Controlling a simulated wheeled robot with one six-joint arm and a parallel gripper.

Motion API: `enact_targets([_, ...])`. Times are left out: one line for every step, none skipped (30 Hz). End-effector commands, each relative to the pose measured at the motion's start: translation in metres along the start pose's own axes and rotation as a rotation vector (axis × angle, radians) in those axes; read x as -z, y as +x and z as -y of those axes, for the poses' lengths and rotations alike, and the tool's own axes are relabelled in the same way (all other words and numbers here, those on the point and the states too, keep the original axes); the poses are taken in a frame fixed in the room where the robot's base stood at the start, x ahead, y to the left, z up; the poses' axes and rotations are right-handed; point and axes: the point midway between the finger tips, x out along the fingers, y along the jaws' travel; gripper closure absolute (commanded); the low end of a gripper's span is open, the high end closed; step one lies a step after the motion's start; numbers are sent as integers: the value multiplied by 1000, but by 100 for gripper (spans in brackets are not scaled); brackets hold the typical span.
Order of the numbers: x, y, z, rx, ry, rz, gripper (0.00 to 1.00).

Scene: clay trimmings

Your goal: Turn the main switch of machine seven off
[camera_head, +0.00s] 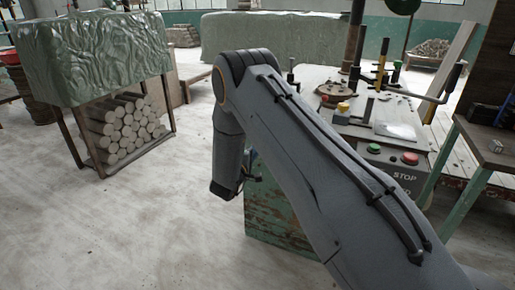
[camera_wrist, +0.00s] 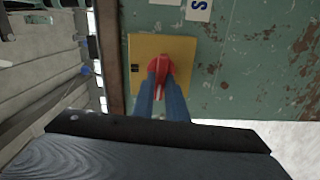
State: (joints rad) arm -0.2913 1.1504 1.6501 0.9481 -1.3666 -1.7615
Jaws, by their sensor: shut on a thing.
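The main switch is a red knob (camera_wrist: 161,66) on a square yellow plate (camera_wrist: 184,54), fixed to a worn green panel (camera_wrist: 250,60), in the wrist view. My gripper (camera_wrist: 160,82) is shut on the red knob, one finger on each side. A pale stripe on the knob runs roughly up and down in that view. The fingers hide part of the knob. In the head view the green machine (camera_head: 270,212) stands behind my arm, and the switch is hidden there. A white label with a blue letter (camera_wrist: 198,8) is above the plate; its full text is cut off.
The machine's top carries a red button (camera_head: 410,158) and a green button (camera_head: 374,148) beside the word STOP. A bench (camera_head: 490,150) stands close on the right. A rack of clay rods (camera_head: 122,130) stands at left, with clear floor (camera_head: 130,225) in front.

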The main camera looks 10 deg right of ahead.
Motion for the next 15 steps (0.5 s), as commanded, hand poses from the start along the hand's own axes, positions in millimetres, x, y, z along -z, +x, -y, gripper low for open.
enact_targets([0, 0, 0, 0, -21, -1, 100])
enact_targets([0, 0, 0, 0, -32, -1, 100])
enact_targets([0, 0, 1, 0, -47, -1, 100])
enact_targets([0, 0, 1, 0, -56, -1, 100])
enact_targets([0, 0, 1, 0, -64, -1, 100])
enact_targets([0, 0, 1, 0, -74, -1, 100])
enact_targets([0, 0, 1, 0, -80, -1, 100])
enact_targets([0, 0, 1, 0, -84, -1, 100])
enact_targets([0, 0, 1, 0, -90, -1, 100])
enact_targets([0, 0, 1, 0, -93, -1, 100])
enact_targets([0, 0, 1, 0, -96, -1, 100])
enact_targets([0, 0, 1, 0, -99, -1, 100])
enact_targets([0, 0, 1, 0, -100, -1, 100])
enact_targets([0, 0, 2, 0, -101, -1, 100])
enact_targets([0, 0, 2, 0, -102, -1, 100])
